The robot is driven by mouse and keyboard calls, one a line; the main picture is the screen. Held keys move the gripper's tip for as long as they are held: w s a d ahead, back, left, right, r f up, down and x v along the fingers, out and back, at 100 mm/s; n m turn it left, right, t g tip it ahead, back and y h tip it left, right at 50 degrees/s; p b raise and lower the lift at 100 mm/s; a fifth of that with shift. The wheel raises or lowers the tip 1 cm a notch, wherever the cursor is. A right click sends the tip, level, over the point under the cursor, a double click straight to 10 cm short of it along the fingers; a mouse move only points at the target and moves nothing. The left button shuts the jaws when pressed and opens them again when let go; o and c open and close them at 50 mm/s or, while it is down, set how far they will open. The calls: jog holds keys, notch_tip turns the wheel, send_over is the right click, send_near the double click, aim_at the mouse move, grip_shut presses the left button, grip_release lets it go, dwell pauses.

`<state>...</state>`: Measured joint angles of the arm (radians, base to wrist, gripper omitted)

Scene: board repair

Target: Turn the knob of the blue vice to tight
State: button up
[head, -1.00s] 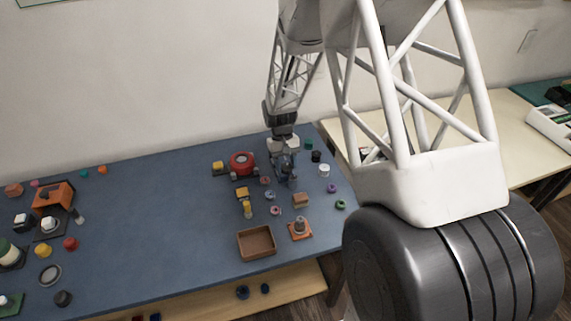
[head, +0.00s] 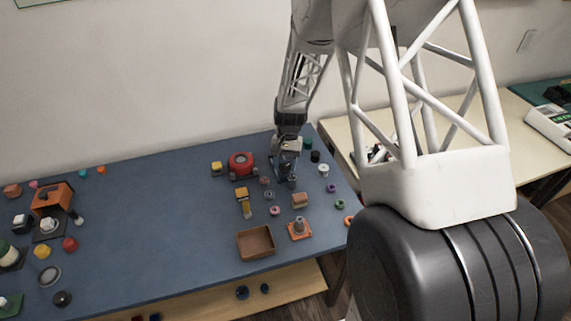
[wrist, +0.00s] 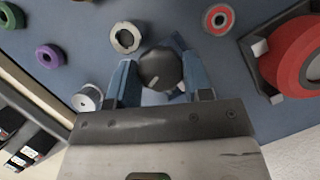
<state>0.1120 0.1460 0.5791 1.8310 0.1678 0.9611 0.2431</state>
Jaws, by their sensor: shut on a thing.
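The blue vice (head: 284,171) stands near the right end of the blue mat, mostly hidden under my gripper (head: 287,160) in the head view. The vice body is mostly hidden behind the knob and fingers, so I cannot read the knob's setting.
A red round device (head: 241,162) stands close by on the left. A pale ring (wrist: 125,38), a red ring (wrist: 218,19) and a white cylinder (wrist: 88,98) lie near the gripper. A brown tray (head: 256,243) and an orange-based part (head: 299,230) are nearer the front.

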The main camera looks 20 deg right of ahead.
jog(key=o, duration=0.9)
jog(key=shift+v, duration=3.9)
jog(key=shift+a, duration=0.1)
